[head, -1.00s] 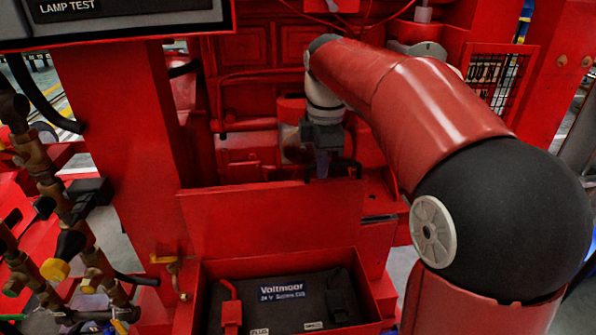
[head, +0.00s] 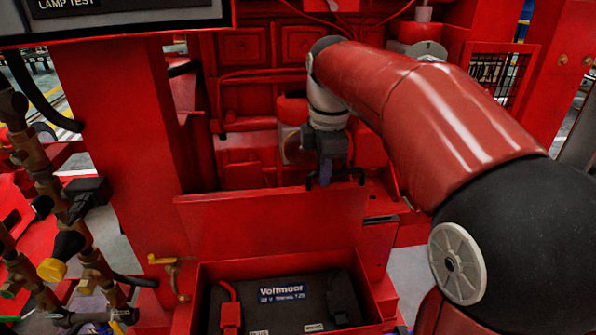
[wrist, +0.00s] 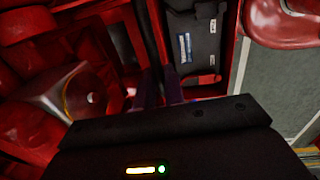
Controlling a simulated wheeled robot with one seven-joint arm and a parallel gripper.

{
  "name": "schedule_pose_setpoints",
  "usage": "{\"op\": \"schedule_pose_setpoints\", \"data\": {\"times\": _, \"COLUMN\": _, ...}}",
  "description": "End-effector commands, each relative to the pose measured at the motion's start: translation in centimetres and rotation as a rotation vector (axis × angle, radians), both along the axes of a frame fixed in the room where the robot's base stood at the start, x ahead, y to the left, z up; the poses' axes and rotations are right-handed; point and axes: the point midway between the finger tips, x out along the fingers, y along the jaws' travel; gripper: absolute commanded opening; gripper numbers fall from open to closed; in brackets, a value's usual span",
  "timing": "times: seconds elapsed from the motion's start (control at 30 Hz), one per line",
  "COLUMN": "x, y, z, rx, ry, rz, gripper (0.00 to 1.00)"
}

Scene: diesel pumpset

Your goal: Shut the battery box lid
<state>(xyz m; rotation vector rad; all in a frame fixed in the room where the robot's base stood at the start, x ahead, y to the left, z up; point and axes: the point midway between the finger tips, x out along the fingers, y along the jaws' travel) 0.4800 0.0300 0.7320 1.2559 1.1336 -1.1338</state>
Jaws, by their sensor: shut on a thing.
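The battery box lid (head: 270,225) is a red panel standing nearly upright at the back of the open red battery box (head: 196,300). A dark battery (head: 305,312) with a Voltmoor label sits inside the box and also shows in the wrist view (wrist: 202,62). My gripper (head: 325,178) is at the lid's top edge, right of its middle, pointing down. In the wrist view its fingers (wrist: 160,88) are close together on the lid's edge, shut on it. The lid partly hides the fingertips in the head view.
Brass pipes with a yellow-capped valve (head: 52,268) stand at the left. A small brass fitting (head: 165,262) is just left of the box. Red machinery (head: 250,140) fills the space behind the lid. A display panel (head: 110,22) hangs at top left.

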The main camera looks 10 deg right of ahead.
Motion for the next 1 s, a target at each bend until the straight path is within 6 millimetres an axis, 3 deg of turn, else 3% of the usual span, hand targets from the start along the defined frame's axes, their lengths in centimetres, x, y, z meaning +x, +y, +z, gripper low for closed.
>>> {"op": "schedule_pose_setpoints", "data": {"times": 0.5, "x": -0.5, "y": 0.0, "z": -0.4, "rx": 0.000, "ry": 0.007, "rz": 0.000, "gripper": 0.00}}
{"op": "schedule_pose_setpoints", "data": {"times": 1.0, "x": -2.3, "y": 0.0, "z": -0.7, "rx": -0.001, "ry": 0.006, "rz": 0.000, "gripper": 0.00}}
